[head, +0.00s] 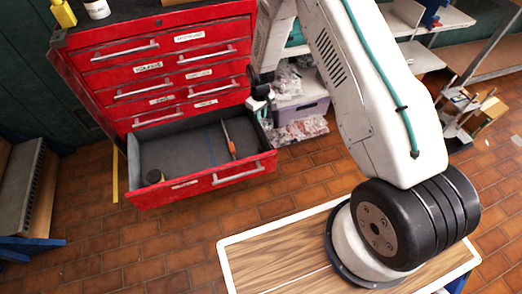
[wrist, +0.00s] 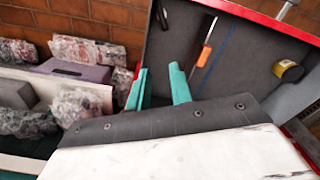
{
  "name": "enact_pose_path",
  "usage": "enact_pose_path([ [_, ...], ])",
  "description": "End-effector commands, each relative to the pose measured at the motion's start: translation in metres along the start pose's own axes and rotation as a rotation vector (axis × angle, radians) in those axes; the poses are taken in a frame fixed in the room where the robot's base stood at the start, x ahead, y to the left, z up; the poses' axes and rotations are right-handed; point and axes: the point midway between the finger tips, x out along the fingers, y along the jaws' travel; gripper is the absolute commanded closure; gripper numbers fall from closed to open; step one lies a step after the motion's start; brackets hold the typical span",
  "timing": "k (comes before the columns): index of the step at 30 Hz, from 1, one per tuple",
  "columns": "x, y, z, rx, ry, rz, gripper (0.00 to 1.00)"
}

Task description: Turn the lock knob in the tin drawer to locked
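The open bottom drawer (head: 195,143) of a red cabinet has a grey lined floor; it also shows in the wrist view (wrist: 225,75). A small dark round piece (head: 154,177) sits in its front left corner. In the wrist view this piece (wrist: 287,70) has a yellowish face; I cannot tell whether it is the lock knob or which way it is set. My gripper (wrist: 158,75) has two teal fingers, apart with nothing between them. They are over the drawer's right side, away from the round piece. In the head view the fingers are not clearly visible.
An orange-handled tool (head: 228,139) lies in the drawer, near my fingers in the wrist view. The red cabinet (head: 115,70) has several shut drawers above. A purple bin (head: 300,112) with wrapped bundles stands to the right. A wooden-topped table (head: 265,265) is in front.

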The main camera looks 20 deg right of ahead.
Motion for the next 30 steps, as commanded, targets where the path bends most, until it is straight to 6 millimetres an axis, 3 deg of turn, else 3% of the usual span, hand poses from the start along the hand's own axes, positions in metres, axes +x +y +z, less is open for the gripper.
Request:
enact_pose_path([
  [1,0.033,-0.003,0.005,-0.015,-0.011,-0.005,0.78],
  [3,0.069,-0.006,0.009,-0.032,-0.014,-0.007,0.78],
  [7,0.113,-0.010,0.016,-0.057,-0.015,-0.007,0.78],
  [24,0.194,-0.014,0.023,-0.070,-0.017,-0.008,0.78],
  [30,0.212,-0.014,0.023,-0.070,-0.015,-0.007,0.78],
])
